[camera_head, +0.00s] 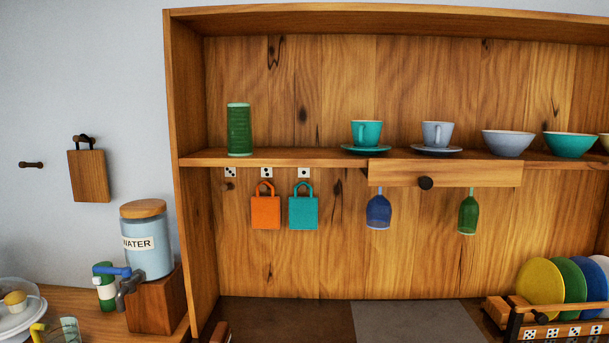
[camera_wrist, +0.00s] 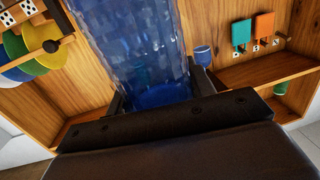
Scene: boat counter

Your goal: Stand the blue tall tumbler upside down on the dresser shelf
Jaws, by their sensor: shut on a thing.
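The blue tall tumbler (camera_wrist: 138,45) fills the upper middle of the wrist view, translucent with a faceted pattern. My gripper (camera_wrist: 158,88) is shut on it, with a dark finger on each side. I cannot tell which end of the tumbler is its rim. Neither the tumbler nor my gripper shows in the head view. The dresser shelf (camera_head: 305,158) runs across the dresser in the head view and bears a green ribbed tumbler (camera_head: 239,130) at its left end. The wrist view is inverted, with the shelf (camera_wrist: 265,69) at its right.
A teal cup (camera_head: 366,132), a grey cup (camera_head: 437,133) and bowls (camera_head: 508,143) stand farther right on the shelf. Bare shelf lies between green tumbler and teal cup. Orange (camera_head: 265,213) and teal (camera_head: 303,213) boards and stemmed glasses (camera_head: 378,210) hang below. A plate rack (camera_head: 515,320) stands lower right.

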